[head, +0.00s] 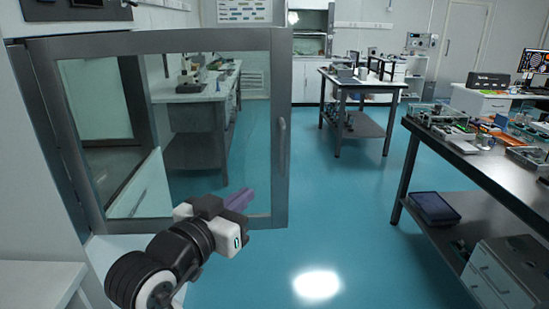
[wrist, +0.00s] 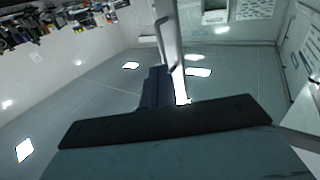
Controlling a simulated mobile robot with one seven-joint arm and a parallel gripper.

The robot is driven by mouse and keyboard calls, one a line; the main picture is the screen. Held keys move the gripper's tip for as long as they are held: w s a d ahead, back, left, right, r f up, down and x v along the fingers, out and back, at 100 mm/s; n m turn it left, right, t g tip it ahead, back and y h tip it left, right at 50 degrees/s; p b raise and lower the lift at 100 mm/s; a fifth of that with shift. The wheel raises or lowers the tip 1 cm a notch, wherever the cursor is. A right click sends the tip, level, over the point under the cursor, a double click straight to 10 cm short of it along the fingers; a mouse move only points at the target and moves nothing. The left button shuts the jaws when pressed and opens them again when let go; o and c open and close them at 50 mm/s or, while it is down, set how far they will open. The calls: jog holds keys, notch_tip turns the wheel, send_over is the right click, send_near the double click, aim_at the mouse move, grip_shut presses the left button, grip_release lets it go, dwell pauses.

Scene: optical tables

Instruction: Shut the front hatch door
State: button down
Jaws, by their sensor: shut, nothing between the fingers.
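The front hatch door (head: 272,170) is a glass pane in a grey metal frame. It stands open at the left of the head view, its free edge out over the floor. Its vertical bar handle (head: 282,138) is on the right stile. My gripper (head: 243,197) has purple fingers, shut and empty, in front of the door's lower right part. I cannot tell whether it touches the frame. In the wrist view my shut fingers (wrist: 157,80) point along the door's edge (wrist: 170,45), with the handle (wrist: 160,28) beyond them.
The hatch's pale wall and housing (head: 30,190) stand at the left. A dark-topped table (head: 470,160) with equipment is at the right, and another table (head: 360,82) stands further back. The blue floor (head: 340,210) between the door and the right table is clear.

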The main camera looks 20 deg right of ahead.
aim_at(282, 164)
jog(key=p+x, duration=0.4)
jog(key=x, duration=0.7)
jog(key=shift+d, duration=0.15)
jog(key=shift+w+d, duration=0.25)
jog(key=shift+w, duration=0.05)
